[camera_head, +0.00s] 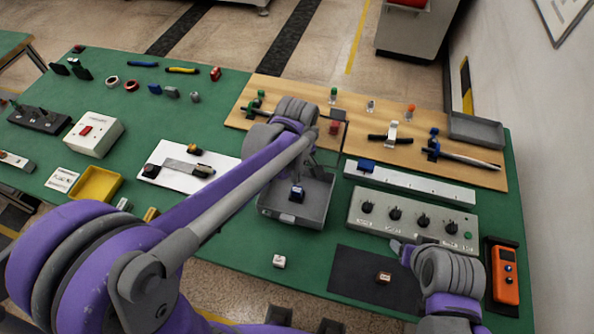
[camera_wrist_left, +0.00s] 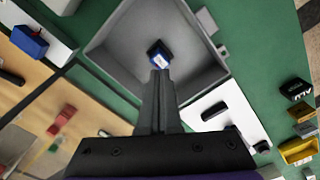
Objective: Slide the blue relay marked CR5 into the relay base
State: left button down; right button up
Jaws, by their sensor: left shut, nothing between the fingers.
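A blue relay with a black part and a small white label (camera_head: 297,193) sits inside the grey tray (camera_head: 283,217). Its marking is too small to read. It also shows in the left wrist view (camera_wrist_left: 158,53), just past the fingertips. My left gripper (camera_wrist_left: 160,73) is shut and empty, pointing down over the tray, its tips close to the relay; I cannot tell whether they touch. A white board (camera_head: 165,180) with a black block and a grey rail lies left of the tray. I cannot tell which thing is the relay base.
A white strip (camera_head: 420,185) with a blue block (camera_head: 366,166) lies right of the tray. A grey knob panel (camera_head: 412,218), dark mat (camera_head: 360,275) and orange meter (camera_head: 504,275) are at the right. A yellow bin (camera_head: 95,184) stands left.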

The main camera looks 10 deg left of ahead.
aim_at(297, 189)
pick_arm(q)
jog(key=shift+f+b, duration=0.8)
jog(key=shift+f, duration=1.1)
pick_arm(e)
jog(key=shift+s+f, duration=0.25)
jog(key=shift+f, duration=0.45)
jog(key=shift+s+f, duration=0.25)
jog(key=shift+f, duration=0.4)
pick_arm(q)
jog(key=shift+f+b, duration=0.35)
jog(key=shift+f, duration=0.15)
pick_arm(e)
jog(key=shift+s+f, duration=0.1)
jog(key=shift+f, duration=0.35)
pick_arm(q)
jog(key=shift+r, duration=0.1)
jog(key=shift+r+p, duration=0.9)
jog(key=shift+r, duration=0.65)
notch_tip(297, 189, up, 10)
jog(key=shift+r+p, duration=0.2)
jog(key=shift+p, duration=0.1)
pick_arm(e)
jog(key=r, duration=0.1)
jog(key=w+r, duration=0.1)
jog(key=r, duration=0.1)
jog(key=shift+r, duration=0.1)
